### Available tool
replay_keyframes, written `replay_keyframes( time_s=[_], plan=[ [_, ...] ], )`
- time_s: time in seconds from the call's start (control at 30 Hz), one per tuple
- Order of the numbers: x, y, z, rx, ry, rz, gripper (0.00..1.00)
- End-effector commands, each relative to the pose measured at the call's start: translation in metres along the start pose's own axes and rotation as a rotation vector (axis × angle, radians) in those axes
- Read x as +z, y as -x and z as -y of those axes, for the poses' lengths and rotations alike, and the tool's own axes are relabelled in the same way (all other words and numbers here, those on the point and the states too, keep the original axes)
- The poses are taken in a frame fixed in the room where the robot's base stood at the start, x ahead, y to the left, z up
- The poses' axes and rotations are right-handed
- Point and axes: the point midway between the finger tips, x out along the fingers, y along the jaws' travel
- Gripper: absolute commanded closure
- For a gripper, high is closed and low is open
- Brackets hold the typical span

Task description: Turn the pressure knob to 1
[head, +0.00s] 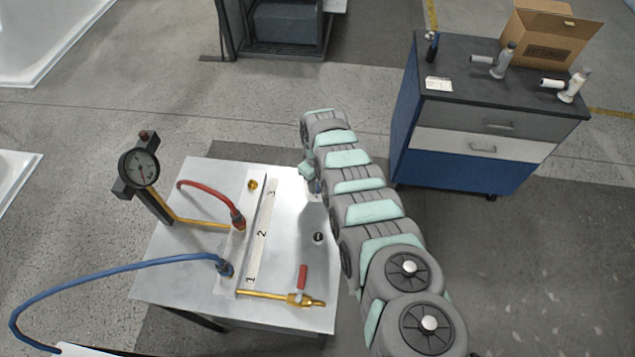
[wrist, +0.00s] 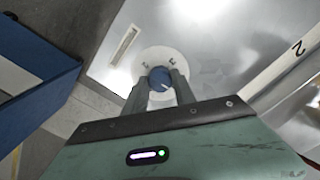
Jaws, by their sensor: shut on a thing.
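The pressure knob (wrist: 160,76) is blue with a short pale mark on its face. In the head view, my gripper (head: 316,187) is at the right side of the metal worktable (head: 210,278); my arm and gripper hide most of the knob there. A round pressure gauge (head: 142,168) with a red needle stands at the table's left; I cannot read its value.
A strip marked 1, 2, 3 (head: 262,234) runs along the table. A red hose (head: 205,187), a blue hose (head: 140,266) and a brass valve with red handle (head: 302,279) attach nearby. A blue drawer cabinet (head: 465,160) stands to the right.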

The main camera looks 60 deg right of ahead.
Motion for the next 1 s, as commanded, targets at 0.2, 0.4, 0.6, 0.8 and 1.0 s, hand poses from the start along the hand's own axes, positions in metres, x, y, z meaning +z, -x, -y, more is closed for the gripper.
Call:
replay_keyframes(
  time_s=[0.2,0.4,0.6,0.8,1.0],
  plan=[
    [0.0000,0.0001,0.0000,0.000,0.000,0.000,0.90],
    [-0.0001,0.0001,0.0001,0.000,0.000,0.000,1.00],
    [-0.0001,0.0002,0.0002,0.000,-0.007,0.000,1.00],
    [-0.0002,0.0002,0.0009,0.000,-0.062,0.000,1.00],
    [-0.0021,0.0007,0.0016,0.003,-0.189,-0.003,1.00]
  ],
)
